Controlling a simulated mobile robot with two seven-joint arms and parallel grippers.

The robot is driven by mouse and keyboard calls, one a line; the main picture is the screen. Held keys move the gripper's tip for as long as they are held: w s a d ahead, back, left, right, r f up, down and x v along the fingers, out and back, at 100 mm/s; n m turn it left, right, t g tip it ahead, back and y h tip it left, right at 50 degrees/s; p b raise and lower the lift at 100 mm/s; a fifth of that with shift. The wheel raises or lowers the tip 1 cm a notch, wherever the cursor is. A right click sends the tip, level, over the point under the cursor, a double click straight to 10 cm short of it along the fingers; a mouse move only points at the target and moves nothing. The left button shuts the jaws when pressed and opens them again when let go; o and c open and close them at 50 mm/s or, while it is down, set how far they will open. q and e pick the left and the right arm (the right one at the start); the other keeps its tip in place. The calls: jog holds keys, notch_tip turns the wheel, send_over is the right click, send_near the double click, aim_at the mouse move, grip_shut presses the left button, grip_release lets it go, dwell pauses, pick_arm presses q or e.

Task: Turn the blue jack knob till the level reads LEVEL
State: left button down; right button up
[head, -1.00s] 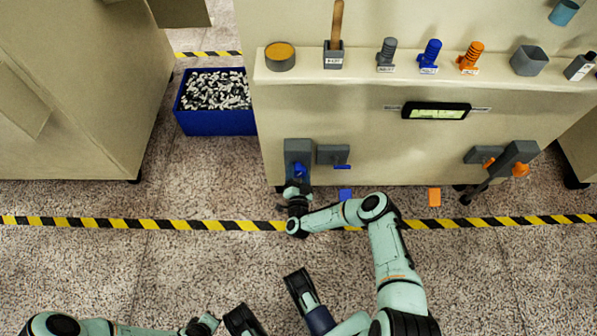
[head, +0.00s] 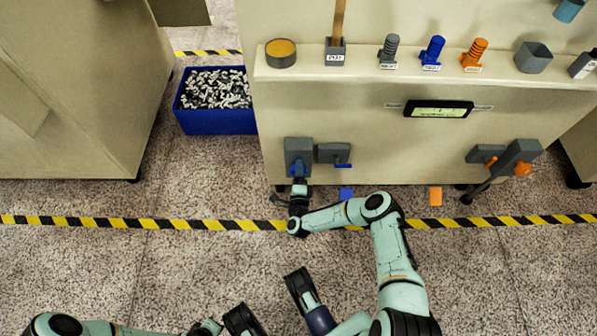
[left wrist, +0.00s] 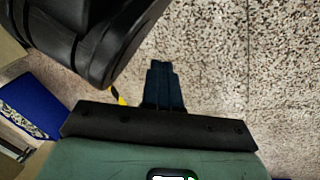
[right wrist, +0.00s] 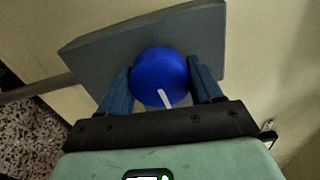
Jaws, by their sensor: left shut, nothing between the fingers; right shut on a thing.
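The blue jack knob (head: 298,169) sits on a grey housing (head: 297,148) low on the cabinet's left front. My right gripper (head: 299,181) is shut on it. In the right wrist view the round blue knob (right wrist: 160,75) lies between both fingers (right wrist: 161,88), its white mark pointing down and slightly right. The level display (head: 439,109) on the cabinet front is lit green; its text is too small to read. My left gripper (left wrist: 163,85) is shut and empty over the speckled floor in the left wrist view.
An orange knob (head: 522,169) with a dark handle is at the right. A blue bin (head: 215,122) of small parts stands left of the cabinet. The shelf (head: 310,73) holds several small items.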

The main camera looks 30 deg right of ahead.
jog(key=m, duration=0.4)
jog(key=shift+m+b, duration=0.3)
jog(key=shift+b, duration=0.1)
pick_arm(q)
jog(key=shift+g, duration=0.7)
jog(key=shift+s+a+f+b, duration=0.15)
jog(key=shift+s+f+b, duration=0.1)
jog(key=shift+s+f, duration=0.55)
jog(key=shift+s+a+f+b, duration=0.1)
jog(key=shift+s+f+b, duration=0.1)
jog(key=shift+s+f, duration=0.6)
pick_arm(e)
jog(key=shift+m, duration=1.8)
pick_arm(q)
jog(key=shift+s+r, duration=0.25)
pick_arm(e)
jog(key=o, duration=1)
